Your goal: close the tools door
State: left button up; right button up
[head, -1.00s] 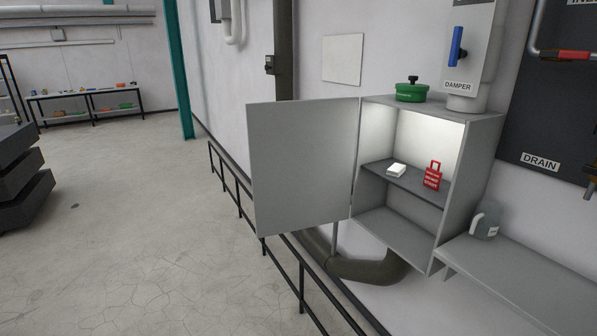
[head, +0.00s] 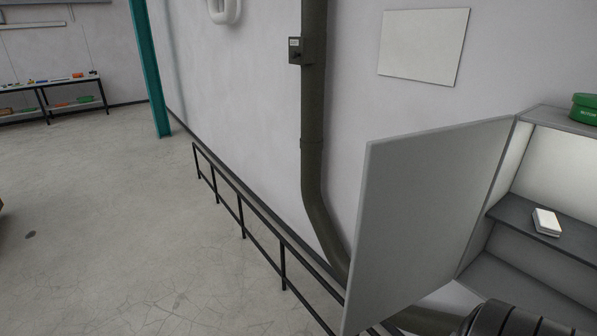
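The tools door (head: 428,215) is a flat grey panel on the right side of the head view. It stands wide open, swung out to the left of the grey wall cabinet (head: 551,118). Its hinge side meets the cabinet's left edge. The cabinet is cut off by the right picture edge. A white block (head: 546,222) lies on its dark shelf (head: 520,215). A dark ribbed part, seemingly of my arm, shows at the bottom right, in front of the cabinet's lower part. No gripper fingers are in view.
A green round object (head: 584,108) sits on the cabinet top. A black railing (head: 240,213) runs along the wall to the door's lower edge. A dark pipe (head: 314,130) rises behind the door.

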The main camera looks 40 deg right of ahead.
aim_at(423, 194)
jog(key=i, duration=2.3)
jog(key=z, duration=4.15)
jog(key=i, duration=1)
jog(key=z, duration=1.1)
jog(key=k, duration=0.8)
